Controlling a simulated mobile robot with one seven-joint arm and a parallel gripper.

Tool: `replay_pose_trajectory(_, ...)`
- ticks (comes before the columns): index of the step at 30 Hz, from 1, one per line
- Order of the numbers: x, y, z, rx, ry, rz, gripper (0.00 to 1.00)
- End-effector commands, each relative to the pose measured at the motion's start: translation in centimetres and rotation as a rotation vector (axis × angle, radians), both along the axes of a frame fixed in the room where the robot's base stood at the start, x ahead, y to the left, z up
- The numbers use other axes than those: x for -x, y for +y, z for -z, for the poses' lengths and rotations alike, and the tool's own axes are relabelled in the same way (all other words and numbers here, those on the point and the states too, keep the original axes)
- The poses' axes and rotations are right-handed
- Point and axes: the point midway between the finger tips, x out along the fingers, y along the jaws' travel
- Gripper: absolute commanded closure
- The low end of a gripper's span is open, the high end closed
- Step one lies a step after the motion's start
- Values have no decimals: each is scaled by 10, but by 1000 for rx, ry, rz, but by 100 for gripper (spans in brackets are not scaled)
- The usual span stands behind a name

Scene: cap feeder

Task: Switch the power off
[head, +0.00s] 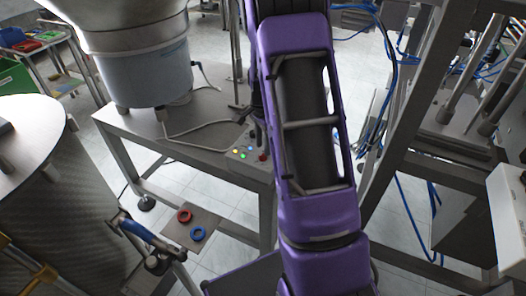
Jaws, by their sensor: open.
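A small grey control panel (251,163) sits at the front right corner of a metal bench, with small coloured buttons or lamps in green, yellow, blue and red. The red knob (262,157) is at its right end, close beside my purple arm. I cannot tell which control is the power switch or how it is set. My gripper (257,138) shows as a dark shape just above the back of the panel, partly hidden behind my arm. It is open, with nothing seen in it. I cannot tell whether it touches the panel.
A large feeder bowl on a grey drum (150,75) stands on the bench (135,125), with a pale cable running towards the panel. A small plate with a red ring (184,216) and a blue ring (197,233) is in front. A metal frame (405,110) with blue hoses stands right.

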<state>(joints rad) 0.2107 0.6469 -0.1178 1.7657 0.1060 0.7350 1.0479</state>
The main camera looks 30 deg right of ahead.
Motion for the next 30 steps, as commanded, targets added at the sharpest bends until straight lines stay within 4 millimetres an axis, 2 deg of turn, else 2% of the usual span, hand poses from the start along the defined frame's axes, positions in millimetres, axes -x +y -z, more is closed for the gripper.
replay_pose_trajectory(1,1,0,9,-1,3,1,57)
replay_pose_trajectory(6,0,0,24,-1,1,0,57)
replay_pose_trajectory(16,0,0,27,0,0,0,57)
replay_pose_trajectory(17,0,0,27,0,0,0,59)
replay_pose_trajectory(24,0,0,27,0,0,0,100)
replay_pose_trajectory(30,0,0,27,0,0,0,100)
